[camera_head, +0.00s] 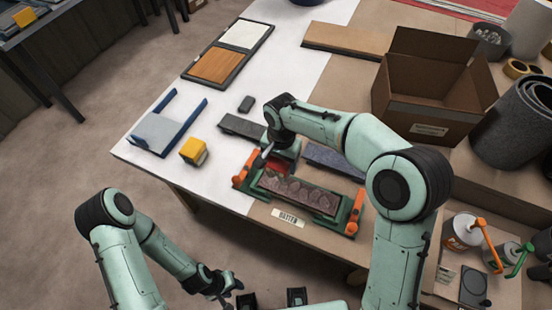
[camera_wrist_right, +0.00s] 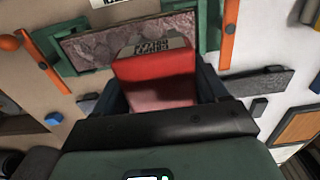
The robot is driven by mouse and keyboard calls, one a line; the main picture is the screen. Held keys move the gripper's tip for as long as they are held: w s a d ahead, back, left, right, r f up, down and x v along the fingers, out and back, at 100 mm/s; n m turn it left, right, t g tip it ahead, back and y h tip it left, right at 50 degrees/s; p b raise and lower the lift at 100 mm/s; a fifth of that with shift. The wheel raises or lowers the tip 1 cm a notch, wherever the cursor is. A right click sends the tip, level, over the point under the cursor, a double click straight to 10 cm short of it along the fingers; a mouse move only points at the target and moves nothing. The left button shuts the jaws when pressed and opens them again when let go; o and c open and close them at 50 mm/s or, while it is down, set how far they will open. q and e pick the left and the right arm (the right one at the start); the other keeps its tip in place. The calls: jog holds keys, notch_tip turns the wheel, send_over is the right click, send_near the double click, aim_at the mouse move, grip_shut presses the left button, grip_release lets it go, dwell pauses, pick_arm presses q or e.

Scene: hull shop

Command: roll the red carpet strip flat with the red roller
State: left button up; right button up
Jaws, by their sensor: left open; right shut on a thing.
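A dull reddish, wrinkled strip (camera_head: 300,193) lies in a green frame (camera_head: 262,193) with orange clamps at its ends. I take it for the red carpet strip; it also shows in the right wrist view (camera_wrist_right: 98,50). My right gripper (camera_head: 275,160) is shut on the red roller (camera_wrist_right: 155,88), a red body with a pale printed label. The roller is at the strip's far edge; I cannot tell whether it touches. In the head view the arm hides most of it. My left gripper (camera_head: 228,288) is open and empty, low in the picture, off the table's front edge.
A grey strip (camera_head: 242,127) and a blue-grey strip (camera_head: 335,161) lie behind the frame. A yellow block (camera_head: 194,151) and a blue-sided tray (camera_head: 160,132) stand left. An open cardboard box (camera_head: 430,115) and grey rolls (camera_head: 515,125) stand right. White table left of the frame is partly clear.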

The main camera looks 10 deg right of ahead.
pick_arm(q)
notch_tip(320, 180, down, 6)
jog(key=s+b, duration=0.3)
jog(key=b, duration=0.2)
jog(key=shift+f, duration=0.15)
pick_arm(e)
jog(key=s+d, duration=0.7)
jog(key=d, duration=0.5)
jog(key=shift+s+d, duration=0.35)
